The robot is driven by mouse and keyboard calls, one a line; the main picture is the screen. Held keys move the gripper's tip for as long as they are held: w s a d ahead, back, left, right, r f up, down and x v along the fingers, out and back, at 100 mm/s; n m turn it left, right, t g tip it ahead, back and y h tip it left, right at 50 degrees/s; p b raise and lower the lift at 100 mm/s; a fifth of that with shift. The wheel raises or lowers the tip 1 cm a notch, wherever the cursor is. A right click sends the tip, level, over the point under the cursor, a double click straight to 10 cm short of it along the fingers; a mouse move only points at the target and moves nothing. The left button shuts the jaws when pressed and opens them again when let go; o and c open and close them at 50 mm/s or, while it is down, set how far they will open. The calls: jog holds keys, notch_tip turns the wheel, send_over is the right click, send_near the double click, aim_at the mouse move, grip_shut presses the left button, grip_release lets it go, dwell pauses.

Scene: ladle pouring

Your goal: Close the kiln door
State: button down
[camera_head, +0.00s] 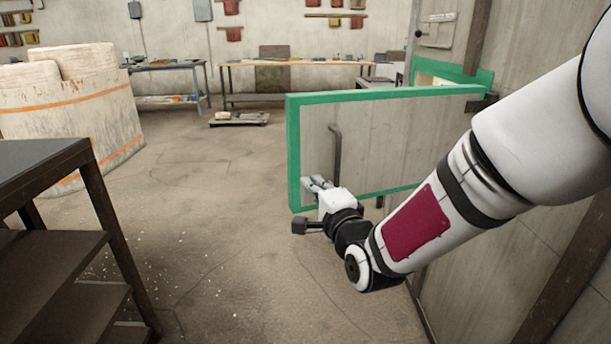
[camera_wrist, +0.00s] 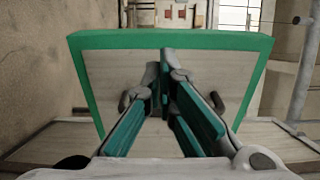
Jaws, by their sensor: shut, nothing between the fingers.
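The kiln door (camera_head: 375,137) is a flat grey panel with a green frame, and it stands open, swung out from the right wall. A dark bar handle (camera_head: 336,155) runs upright on its face. My gripper (camera_head: 313,184) is in front of the door's lower left part, left of and below the handle. In the wrist view the door (camera_wrist: 110,66) fills the space ahead, and my gripper (camera_wrist: 163,75) points at it with its fingers together and nothing between them. The fingers cover part of the handle there. I cannot tell whether the fingertips touch the door.
A dark shelved table (camera_head: 45,160) stands at the left front. Behind it is a large pale drum-like container (camera_head: 75,120) with orange bands. Workbenches (camera_head: 290,65) and a low cart (camera_head: 239,119) stand at the back. The floor (camera_head: 215,220) between the table and the door is clear.

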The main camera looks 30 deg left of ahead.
aim_at(299, 167)
jog(key=shift+b+x, duration=0.35)
jog(key=shift+x, duration=2.75)
jog(key=shift+a, duration=0.1)
